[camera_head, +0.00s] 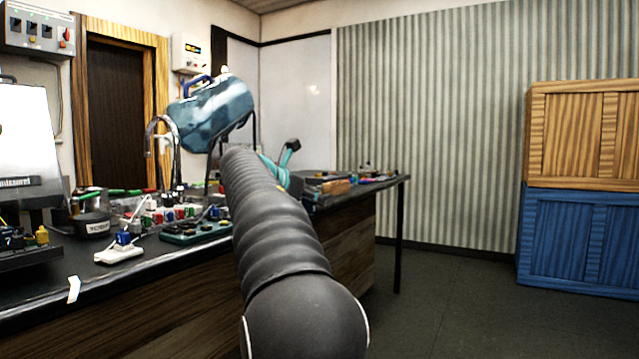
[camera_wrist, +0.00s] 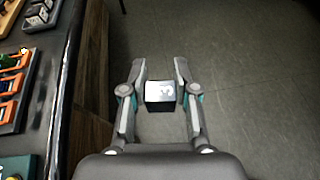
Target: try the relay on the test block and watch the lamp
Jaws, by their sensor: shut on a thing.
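In the wrist view my gripper (camera_wrist: 160,75) is shut on a small box-shaped part (camera_wrist: 160,92), with a pale top and dark sides, which I take to be the relay. It is held between the two fingers above the floor, to the right of the bench edge. In the head view my arm hides most of the gripper and the held part. A white block with a blue cube on it (camera_head: 122,248) sits at the bench front. A green board with round parts (camera_head: 196,232) lies to its right. I cannot tell which is the test block, nor pick out the lamp.
The dark bench (camera_head: 60,289) runs along the left, crowded with small coloured parts. A tap (camera_head: 158,135) and a blue translucent jug-like tank (camera_head: 214,112) stand at the back. Orange-framed holders (camera_wrist: 12,85) show at the wrist view's left. Wooden (camera_head: 580,130) and blue (camera_head: 575,240) crates stand right; the floor between is clear.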

